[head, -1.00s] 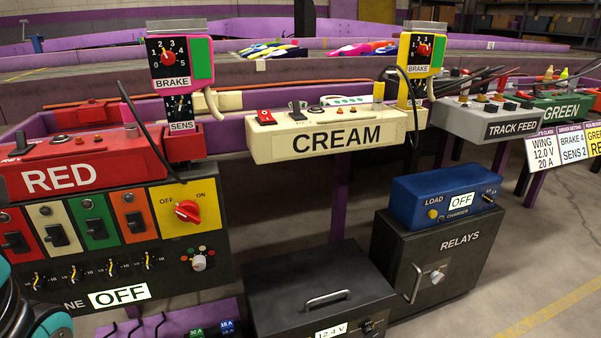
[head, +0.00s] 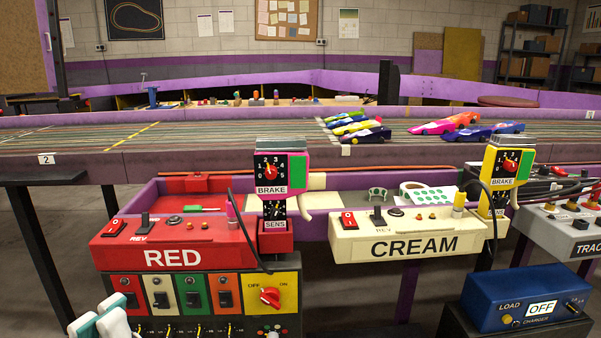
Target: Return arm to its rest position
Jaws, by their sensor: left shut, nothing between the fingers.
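My left gripper (head: 103,312) shows at the bottom left corner as white and teal parts, cut off by the lower edge. It is shut and empty. It is in front of the lower left of the RED station's switch panel (head: 180,280), and it covers part of that panel's left edge. I cannot tell how far apart they are. The rest of my left arm is out of view. My right gripper is not in view.
The red box (head: 175,258) and cream box (head: 408,246) stand along the front. A blue charger (head: 525,297) reads OFF. Slot cars (head: 355,125) sit on the track (head: 250,135). Floor shows at the left.

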